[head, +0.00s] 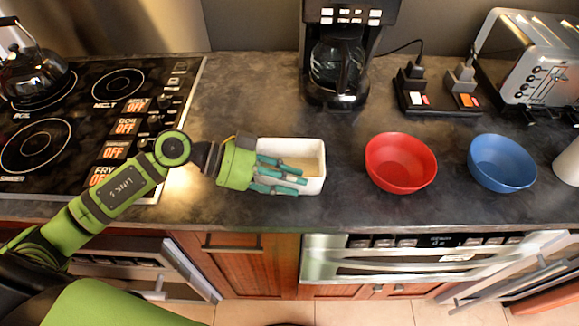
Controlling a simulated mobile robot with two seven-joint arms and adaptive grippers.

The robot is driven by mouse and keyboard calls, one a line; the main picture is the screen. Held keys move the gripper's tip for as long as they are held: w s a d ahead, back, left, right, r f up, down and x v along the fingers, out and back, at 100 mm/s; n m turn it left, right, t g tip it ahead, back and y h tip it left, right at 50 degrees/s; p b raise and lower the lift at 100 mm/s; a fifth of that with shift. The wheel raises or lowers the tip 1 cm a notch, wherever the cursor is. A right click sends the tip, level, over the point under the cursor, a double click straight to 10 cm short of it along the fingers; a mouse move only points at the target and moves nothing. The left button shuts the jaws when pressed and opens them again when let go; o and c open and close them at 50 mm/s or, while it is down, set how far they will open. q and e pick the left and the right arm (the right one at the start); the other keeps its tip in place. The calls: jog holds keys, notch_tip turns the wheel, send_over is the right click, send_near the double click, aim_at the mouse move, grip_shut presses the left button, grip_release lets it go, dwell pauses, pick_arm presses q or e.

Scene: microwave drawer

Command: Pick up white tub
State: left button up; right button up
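The white tub (312,149) is a rectangular, open-topped container on the dark counter, left of the red bowl. My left gripper (300,180) reaches in from the left, with its green palm at the tub's left end. Its teal fingers extend over the tub's left and front part and hide much of it. The fingers lie close together in this view, and I cannot tell whether they touch the tub or how far they are spread. My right gripper is not in view.
A red bowl (400,163) and a blue bowl (502,163) stand to the right. A coffee maker (339,60) is behind the tub, a toaster (535,65) at back right, and a stove (95,110) with a kettle (32,68) at left. Drawers and appliance fronts stand below the counter.

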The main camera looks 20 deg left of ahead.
pick_arm(q)
grip_shut()
